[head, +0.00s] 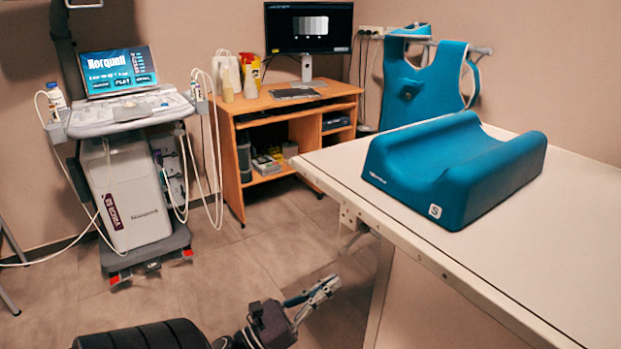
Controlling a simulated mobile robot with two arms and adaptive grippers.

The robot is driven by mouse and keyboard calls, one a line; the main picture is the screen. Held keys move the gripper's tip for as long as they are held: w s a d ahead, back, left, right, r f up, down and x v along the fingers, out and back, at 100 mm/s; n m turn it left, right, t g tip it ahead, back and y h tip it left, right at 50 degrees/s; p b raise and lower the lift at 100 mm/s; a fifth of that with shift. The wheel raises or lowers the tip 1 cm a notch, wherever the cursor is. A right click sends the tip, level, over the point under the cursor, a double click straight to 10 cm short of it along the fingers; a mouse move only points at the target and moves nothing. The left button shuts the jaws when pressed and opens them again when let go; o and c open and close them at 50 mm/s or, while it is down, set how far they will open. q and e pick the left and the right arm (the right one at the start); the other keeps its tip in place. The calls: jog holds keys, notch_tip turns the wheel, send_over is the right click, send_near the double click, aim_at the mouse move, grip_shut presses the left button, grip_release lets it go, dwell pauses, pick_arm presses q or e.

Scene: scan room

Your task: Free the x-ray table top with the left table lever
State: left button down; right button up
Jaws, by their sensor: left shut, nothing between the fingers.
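The x-ray table top (590,235) is a long white slab running from the middle to the lower right. A small grey lever (352,240) sticks out under its left edge, near the near-left corner bracket. My left gripper (332,284) is shut and empty. It is below and slightly left of the lever in the picture, with a visible gap between them. My right gripper is not in view.
A blue cradle-shaped cushion (455,165) lies on the table top. An ultrasound cart (125,185) stands at left, and a wooden desk (280,100) with a monitor (308,28) stands behind. Tiled floor (225,270) left of the table is clear.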

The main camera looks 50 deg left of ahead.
pick_arm(q)
jog(key=v, duration=0.5)
jog(key=shift+r, duration=0.2)
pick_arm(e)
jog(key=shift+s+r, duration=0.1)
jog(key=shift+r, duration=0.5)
pick_arm(q)
jog(key=shift+w, duration=0.1)
